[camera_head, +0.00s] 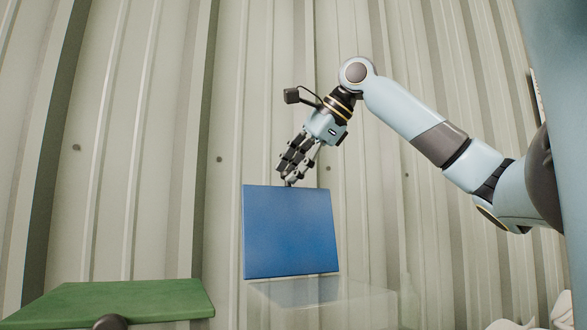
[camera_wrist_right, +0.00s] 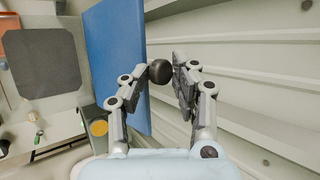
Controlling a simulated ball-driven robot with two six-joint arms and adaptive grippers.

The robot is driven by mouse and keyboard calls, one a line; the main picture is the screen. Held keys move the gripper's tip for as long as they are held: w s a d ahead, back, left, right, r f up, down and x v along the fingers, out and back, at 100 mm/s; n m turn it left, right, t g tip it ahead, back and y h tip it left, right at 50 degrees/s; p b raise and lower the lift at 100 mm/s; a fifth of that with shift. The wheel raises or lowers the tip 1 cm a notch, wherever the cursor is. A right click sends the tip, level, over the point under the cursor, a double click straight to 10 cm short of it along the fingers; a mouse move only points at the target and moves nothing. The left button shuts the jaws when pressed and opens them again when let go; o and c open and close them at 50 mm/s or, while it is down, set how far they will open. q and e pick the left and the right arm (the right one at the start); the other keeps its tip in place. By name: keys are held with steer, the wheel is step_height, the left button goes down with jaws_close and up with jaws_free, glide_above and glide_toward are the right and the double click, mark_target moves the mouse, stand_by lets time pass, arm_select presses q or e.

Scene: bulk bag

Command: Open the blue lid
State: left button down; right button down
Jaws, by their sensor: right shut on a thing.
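The blue lid (camera_head: 290,232) stands nearly upright at the back edge of a clear box (camera_head: 330,293). My right gripper (camera_head: 289,180) is at the lid's top edge, shut on its black knob. In the right wrist view the round black knob (camera_wrist_right: 160,72) sits between the fingertips, beside the face of the blue lid (camera_wrist_right: 118,62). My left gripper is not in view.
A green lid (camera_head: 120,298) lies flat at the lower left, with a dark round knob (camera_head: 110,322) at its front. A corrugated metal wall (camera_head: 180,130) stands close behind. White crumpled shapes (camera_head: 512,324) show at the lower right.

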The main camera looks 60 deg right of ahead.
steer(key=c, duration=1.4)
jaws_free()
steer(key=shift+a+f, duration=0.1)
steer(key=shift+a, duration=0.05)
steer(key=o, duration=0.3)
steer(key=shift+w+a, duration=0.1)
steer(key=shift+w, duration=0.1)
steer(key=shift+o, duration=0.2)
steer(key=shift+s+r, duration=0.2)
steer(key=v, duration=0.7)
